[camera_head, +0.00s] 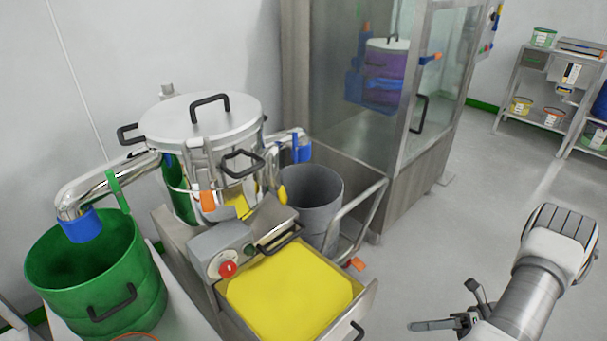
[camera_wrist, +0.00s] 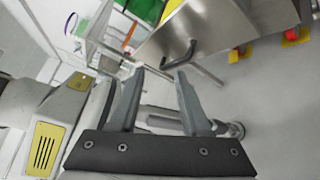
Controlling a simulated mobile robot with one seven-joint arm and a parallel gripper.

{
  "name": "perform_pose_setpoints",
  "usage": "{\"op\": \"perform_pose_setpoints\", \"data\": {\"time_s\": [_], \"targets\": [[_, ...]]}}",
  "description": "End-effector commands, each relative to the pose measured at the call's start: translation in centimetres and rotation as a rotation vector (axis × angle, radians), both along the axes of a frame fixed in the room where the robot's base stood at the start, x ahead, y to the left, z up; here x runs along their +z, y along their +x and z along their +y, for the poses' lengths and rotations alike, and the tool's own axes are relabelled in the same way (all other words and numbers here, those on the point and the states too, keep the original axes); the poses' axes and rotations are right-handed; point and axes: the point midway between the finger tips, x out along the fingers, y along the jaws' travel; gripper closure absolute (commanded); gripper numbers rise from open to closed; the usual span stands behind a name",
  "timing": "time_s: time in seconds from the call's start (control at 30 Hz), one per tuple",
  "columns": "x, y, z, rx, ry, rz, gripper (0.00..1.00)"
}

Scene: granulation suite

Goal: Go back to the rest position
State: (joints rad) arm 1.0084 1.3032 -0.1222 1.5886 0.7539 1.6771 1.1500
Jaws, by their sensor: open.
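My gripper (camera_head: 436,325) is at the lower right of the head view, over the open floor and to the right of the machine with the yellow tray. In the wrist view my gripper (camera_wrist: 156,90) has its two fingers spread apart with nothing between them. It is open and empty. It touches nothing that I can see. My forearm and wrist show at the right of the head view.
A steel sifter (camera_head: 203,125) with a lid stands at left, beside a green drum (camera_head: 98,275) and a grey bin (camera_head: 313,196). A yellow-filled drawer (camera_head: 367,300) juts toward me. A glass cabinet (camera_head: 385,165) and shelves (camera_head: 540,85) stand behind. Floor at right is clear.

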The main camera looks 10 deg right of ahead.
Motion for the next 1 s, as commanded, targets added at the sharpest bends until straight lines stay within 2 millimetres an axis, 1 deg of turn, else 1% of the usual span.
{"op": "perform_pose_setpoints", "data": {"time_s": [0.03,0.2,0.37,0.5,0.7,0.87,1.0], "targets": [[1.6,0.9,0.2,0.050,-0.053,-0.042,0.53],[6.1,3.1,1.5,0.219,-0.216,-0.188,0.53],[10.3,4.6,3.3,0.387,-0.359,-0.338,0.53],[13.7,5.5,5.1,0.539,-0.475,-0.477,0.53],[18.4,6.1,8.1,0.763,-0.625,-0.687,0.53],[21.8,6.0,10.6,0.947,-0.736,-0.865,0.53],[24.5,5.5,12.7,1.115,-0.825,-1.025,0.53]]}}
